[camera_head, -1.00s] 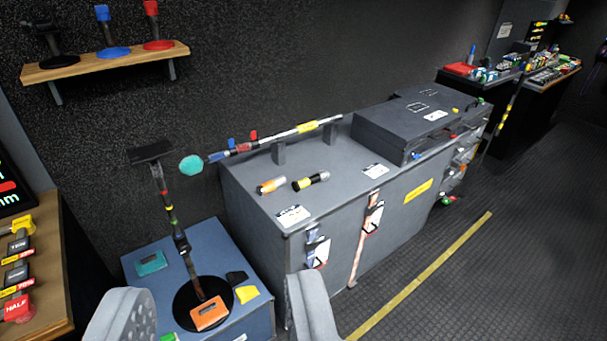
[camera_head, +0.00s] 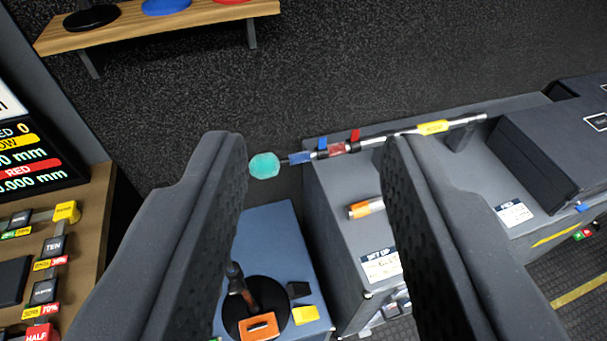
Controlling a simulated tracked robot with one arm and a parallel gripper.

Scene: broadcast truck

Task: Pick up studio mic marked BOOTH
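I can read no BOOTH marking, so I cannot tell which thing is the studio mic. Three disc-based items stand on the wooden shelf at the upper left: black (camera_head: 91,17), blue (camera_head: 166,5) and red (camera_head: 232,2); their upper parts are cut off. A pole with a teal round head (camera_head: 264,165) lies along the grey case, with a yellow label (camera_head: 432,127). An orange-banded cylinder (camera_head: 365,209) lies on the case, partly behind my right finger. My gripper (camera_head: 315,140) is open and empty, its fingers on either side of the teal head in the picture.
A blue box (camera_head: 275,240) bears a black round base (camera_head: 245,310), an orange block (camera_head: 258,327) and a yellow block (camera_head: 305,315). A wooden desk with labelled blocks (camera_head: 65,212) and a screen (camera_head: 30,155) is at left. The grey case (camera_head: 340,240) fills the right.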

